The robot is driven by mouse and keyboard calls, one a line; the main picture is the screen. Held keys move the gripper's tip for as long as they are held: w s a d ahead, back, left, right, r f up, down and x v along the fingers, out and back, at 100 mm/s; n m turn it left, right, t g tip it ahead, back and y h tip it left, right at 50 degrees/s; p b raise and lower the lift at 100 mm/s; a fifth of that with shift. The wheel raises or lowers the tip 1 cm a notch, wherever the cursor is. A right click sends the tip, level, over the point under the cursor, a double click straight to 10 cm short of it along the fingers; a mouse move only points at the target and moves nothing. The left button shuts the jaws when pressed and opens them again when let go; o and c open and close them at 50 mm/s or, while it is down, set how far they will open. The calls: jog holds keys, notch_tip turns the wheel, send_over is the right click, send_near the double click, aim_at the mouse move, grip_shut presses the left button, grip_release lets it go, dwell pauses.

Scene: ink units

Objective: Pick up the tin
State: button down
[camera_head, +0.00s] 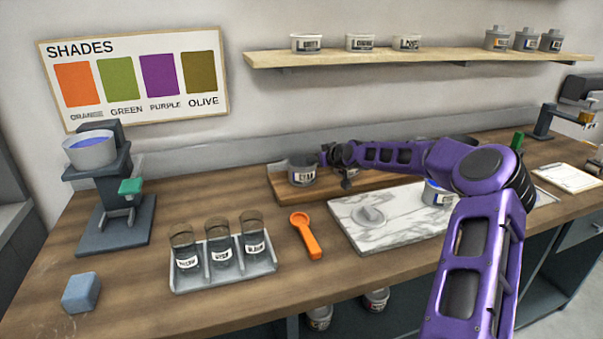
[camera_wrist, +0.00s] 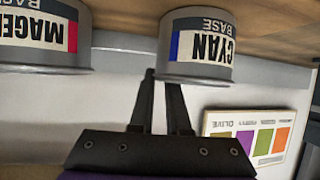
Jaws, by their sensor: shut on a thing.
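A grey tin labelled CYAN BASE (camera_head: 302,172) is at the left end of a wooden board (camera_head: 282,196). It also shows upside down in the wrist view (camera_wrist: 205,48), with a blue stripe on its label. My gripper (camera_head: 328,158) reaches it from the right. In the wrist view, my two dark fingers (camera_wrist: 160,78) meet the edge of the cyan tin and are shut on it. I cannot tell whether the tin is clear of the board. A second tin labelled MAGENTA (camera_wrist: 38,38) stands beside it in the wrist view; my arm hides that area in the head view.
A marble slab (camera_head: 395,226) with a grey lid-like piece (camera_head: 369,216) and a blue-filled tin (camera_head: 435,192) lies in front. An orange scoop (camera_head: 306,236), a rack of jars (camera_head: 224,280) and a dispenser (camera_head: 113,195) stand left. A shelf (camera_head: 420,54) with tins runs above.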

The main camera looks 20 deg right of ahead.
jog(key=shift+f, duration=0.1)
dwell(0.3)
notch_tip(320, 180, up, 10)
dwell(0.5)
